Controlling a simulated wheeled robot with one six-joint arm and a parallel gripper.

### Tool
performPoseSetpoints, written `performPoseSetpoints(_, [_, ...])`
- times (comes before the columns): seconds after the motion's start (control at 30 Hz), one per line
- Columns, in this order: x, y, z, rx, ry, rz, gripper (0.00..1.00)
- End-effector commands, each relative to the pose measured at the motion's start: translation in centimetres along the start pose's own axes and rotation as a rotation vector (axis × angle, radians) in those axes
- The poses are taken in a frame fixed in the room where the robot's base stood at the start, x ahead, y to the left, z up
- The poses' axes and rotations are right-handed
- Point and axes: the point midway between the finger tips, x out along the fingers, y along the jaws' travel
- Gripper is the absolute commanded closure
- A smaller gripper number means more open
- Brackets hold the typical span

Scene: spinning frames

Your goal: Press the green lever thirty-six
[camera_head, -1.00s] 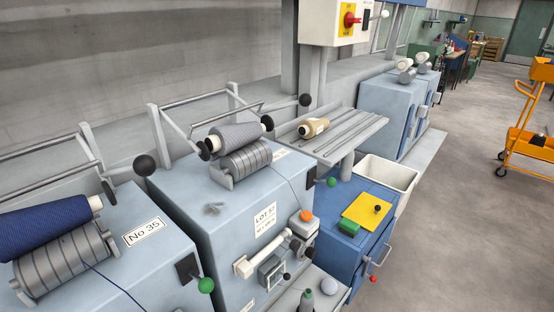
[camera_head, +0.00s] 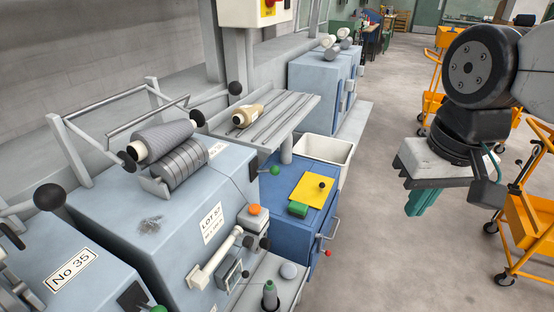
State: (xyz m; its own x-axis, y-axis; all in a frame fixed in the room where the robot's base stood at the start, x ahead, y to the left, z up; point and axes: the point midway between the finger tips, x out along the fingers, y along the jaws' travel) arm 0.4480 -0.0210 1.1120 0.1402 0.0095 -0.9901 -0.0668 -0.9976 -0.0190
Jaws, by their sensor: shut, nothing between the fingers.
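A green ball-ended lever (camera_head: 275,171) sticks out from a dark plate on the right side of the middle pale-blue machine (camera_head: 110,205). A second green-knobbed lever (camera_head: 157,309) is cut by the bottom edge, on the machine marked No 35 (camera_head: 75,272). No number thirty-six is readable; a small white label on the middle machine's top is too small to read. My gripper (camera_head: 415,213), with green fingers, is shut and empty. It points down at the right, over the open floor in the picture, apart from both levers.
A blue cabinet (camera_head: 306,220) with a yellow sheet (camera_head: 307,189) stands right of the middle machine. A white bin (camera_head: 330,150) is behind it. Orange trolleys (camera_head: 530,230) stand at the right. Black balls on bars (camera_head: 235,88) rise above the machines. Grey floor is clear between.

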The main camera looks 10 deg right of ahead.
Motion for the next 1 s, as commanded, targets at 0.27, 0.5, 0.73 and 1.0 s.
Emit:
performPoseSetpoints(0.27, [-1.1,-7.7,-13.0,0.281,0.073,-0.090,1.00])
performPoseSetpoints(0.5, [-0.1,-14.7,-20.7,0.489,0.103,-0.175,1.00])
performPoseSetpoints(0.73, [0.3,-16.7,-22.5,0.552,0.108,-0.202,1.00])
performPoseSetpoints(1.0, [0.3,-16.6,-22.4,0.552,0.108,-0.201,1.00])
